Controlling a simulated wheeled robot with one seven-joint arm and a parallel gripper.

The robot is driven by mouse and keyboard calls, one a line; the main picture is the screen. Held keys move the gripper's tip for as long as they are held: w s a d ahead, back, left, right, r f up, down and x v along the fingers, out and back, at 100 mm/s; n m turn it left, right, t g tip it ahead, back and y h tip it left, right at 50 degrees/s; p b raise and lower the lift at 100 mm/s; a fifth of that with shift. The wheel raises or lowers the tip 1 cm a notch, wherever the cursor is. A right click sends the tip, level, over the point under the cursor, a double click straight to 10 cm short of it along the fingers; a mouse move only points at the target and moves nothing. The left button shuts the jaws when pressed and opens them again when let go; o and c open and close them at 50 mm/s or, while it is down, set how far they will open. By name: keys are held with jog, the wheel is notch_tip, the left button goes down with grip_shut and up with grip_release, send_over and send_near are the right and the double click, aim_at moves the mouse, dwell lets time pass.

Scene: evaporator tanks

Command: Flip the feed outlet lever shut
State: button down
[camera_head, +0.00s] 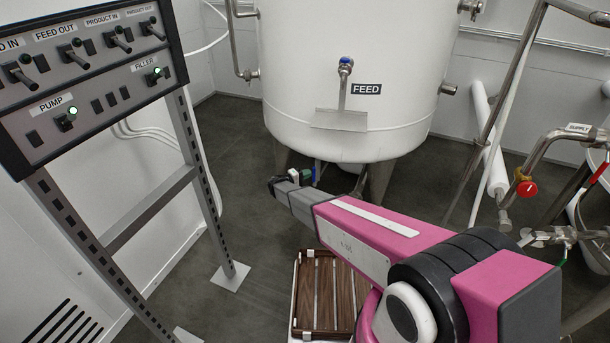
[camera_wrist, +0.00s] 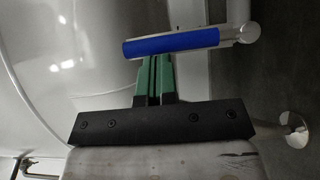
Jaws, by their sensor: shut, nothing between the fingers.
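The feed tank (camera_head: 345,90) is a large white vessel with a FEED label (camera_head: 366,89) on its front. A blue lever (camera_wrist: 171,42) lies across the upper middle of the wrist view, its right end joined to a metal fitting (camera_wrist: 247,32). In the head view a small bit of blue (camera_head: 317,170) shows under the tank, largely hidden by my gripper (camera_head: 306,175). In the wrist view my gripper (camera_wrist: 155,62) has its green fingers shut and empty. Their tips are right at the lever's lower edge; I cannot tell whether they touch.
A control panel (camera_head: 90,75) stands at left on a metal frame. A slatted wooden piece (camera_head: 322,290) is below my arm.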

jog(key=shift+s+d+r+m, duration=0.1)
jog(key=shift+d+m, duration=0.15)
jog(key=shift+m, duration=0.05)
jog(key=shift+s+d+y, duration=0.1)
jog(key=shift+d+y, duration=0.1)
jog(key=shift+y, duration=0.1)
jog(key=s+d+f+m+y, duration=0.3)
jog(key=d+f+m+y, duration=0.4)
jog(key=d+m+y, duration=0.2)
jog(key=shift+s+d+m+y, duration=0.3)
jog(key=shift+s+d+m, duration=0.15)
jog(key=shift+d, duration=0.4)
dwell(0.5)
dwell(0.3)
jog(key=shift+r, duration=0.1)
